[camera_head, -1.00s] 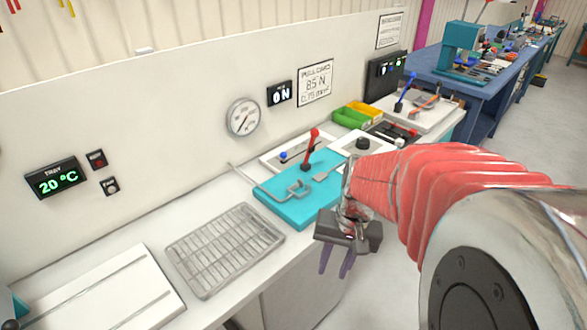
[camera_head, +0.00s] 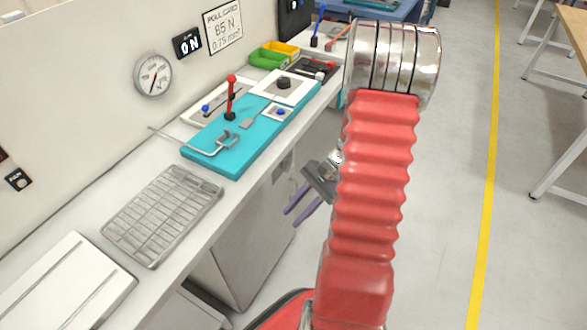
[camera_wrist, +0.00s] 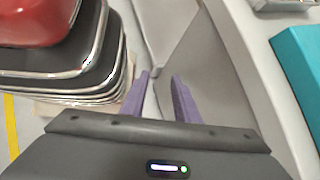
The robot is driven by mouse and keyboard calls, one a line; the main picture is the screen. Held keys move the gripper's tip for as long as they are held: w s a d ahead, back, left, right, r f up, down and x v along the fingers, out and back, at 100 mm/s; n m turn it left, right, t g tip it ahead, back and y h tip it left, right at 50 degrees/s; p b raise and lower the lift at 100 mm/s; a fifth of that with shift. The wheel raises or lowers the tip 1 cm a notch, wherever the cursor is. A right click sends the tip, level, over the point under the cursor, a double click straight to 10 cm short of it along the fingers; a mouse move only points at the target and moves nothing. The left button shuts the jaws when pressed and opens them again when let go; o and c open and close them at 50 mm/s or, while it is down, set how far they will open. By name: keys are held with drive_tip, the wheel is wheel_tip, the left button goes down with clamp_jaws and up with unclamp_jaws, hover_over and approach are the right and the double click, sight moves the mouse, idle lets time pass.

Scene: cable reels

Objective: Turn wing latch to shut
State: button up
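A teal board (camera_head: 222,160) lies on the bench. It carries a red-knobbed lever (camera_head: 231,95) standing upright, a bent grey rod with a fork-like end (camera_head: 222,146), a flat grey paddle (camera_head: 250,121) and a white plate with a blue button (camera_head: 280,112). Behind it a white plate bears a black knob (camera_head: 283,83). I cannot tell for sure which of these is the wing latch. My gripper (camera_head: 292,217) has purple fingers and hangs off the bench's front edge, apart from the board. In the wrist view its fingers (camera_wrist: 162,80) stand apart with nothing between them. The teal board's edge (camera_wrist: 297,62) shows at right there.
A grey wire rack (camera_head: 163,214) and a white slotted plate (camera_head: 70,285) lie on the near bench. Green (camera_head: 268,59) and yellow (camera_head: 284,49) bins stand at the back. A cabinet (camera_head: 240,250) is under the bench.

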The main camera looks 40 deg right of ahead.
drive_tip(key=w+d+f+m+t+y, duration=0.2)
drive_tip(key=d+f+m+t, duration=0.35)
drive_tip(key=f+m, duration=0.25)
drive_tip(key=m+t+h, duration=0.4)
drive_tip(key=m+t, duration=0.6)
drive_tip(key=m, duration=0.4)
approach(287, 167)
drive_tip(key=v, duration=0.6)
drive_tip(key=shift+w+d+r+g, duration=0.1)
drive_tip(key=shift+d+r+g, duration=0.1)
drive_tip(key=shift+r+g, duration=0.05)
drive_tip(key=x, duration=1.3)
drive_tip(key=shift+w, duration=0.4)
drive_tip(key=shift+f, duration=0.1)
drive_tip(key=shift+c, duration=0.3)
